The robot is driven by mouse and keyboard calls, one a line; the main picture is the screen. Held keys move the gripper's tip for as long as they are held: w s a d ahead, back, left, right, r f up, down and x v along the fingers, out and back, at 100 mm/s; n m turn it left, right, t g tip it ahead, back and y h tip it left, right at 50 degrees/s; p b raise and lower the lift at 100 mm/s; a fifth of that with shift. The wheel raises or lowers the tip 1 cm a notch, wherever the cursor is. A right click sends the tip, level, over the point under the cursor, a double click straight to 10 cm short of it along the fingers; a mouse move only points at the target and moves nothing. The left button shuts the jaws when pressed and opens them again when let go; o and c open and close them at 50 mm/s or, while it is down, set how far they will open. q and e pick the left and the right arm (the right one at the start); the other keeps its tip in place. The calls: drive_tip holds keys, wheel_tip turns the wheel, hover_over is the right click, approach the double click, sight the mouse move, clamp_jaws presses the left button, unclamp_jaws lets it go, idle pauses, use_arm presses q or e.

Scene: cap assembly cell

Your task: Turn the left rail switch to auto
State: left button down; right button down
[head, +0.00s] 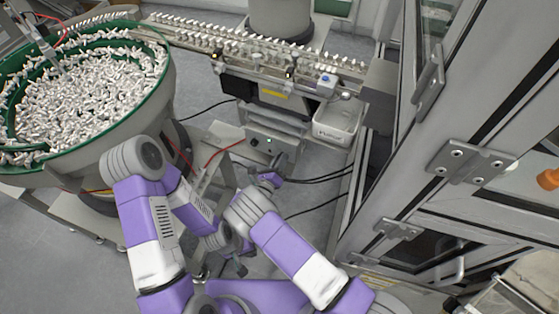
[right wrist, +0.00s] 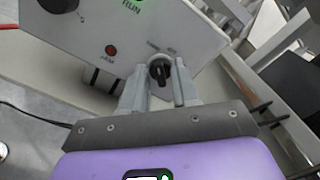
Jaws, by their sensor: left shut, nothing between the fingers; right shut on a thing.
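The grey control box (head: 262,143) stands below the rail at centre in the head view. Its face fills the top of the right wrist view (right wrist: 95,30). A black switch knob (right wrist: 160,72) sits low on that face, with small blurred labels above it. My right gripper (right wrist: 160,88) is shut on the knob, one finger on each side. The knob's handle looks roughly upright. In the head view my right gripper (head: 281,160) is at the box front, and the knob cannot be made out. My left gripper (head: 240,267) is lower, shut and empty, away from the box.
A red lamp (right wrist: 111,50) and a green RUN lamp are on the box face. A bowl feeder (head: 150,95) full of white parts stands at left. A white bin (head: 336,122) stands right of the box. Cables run behind my right gripper. A framed enclosure (head: 420,190) borders the right.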

drive_tip(key=shift+m, duration=0.3)
drive_tip(key=m+b, duration=0.2)
drive_tip(key=m, duration=0.6)
drive_tip(key=m+b, duration=0.2)
drive_tip(key=m, duration=0.7)
drive_tip(key=shift+d+r, duration=0.1)
drive_tip(key=shift+d, duration=0.1)
drive_tip(key=shift+m, duration=0.3)
drive_tip(key=c, duration=0.9)
unclamp_jaws()
drive_tip(key=shift+o, duration=0.2)
drive_tip(key=shift+s, duration=0.1)
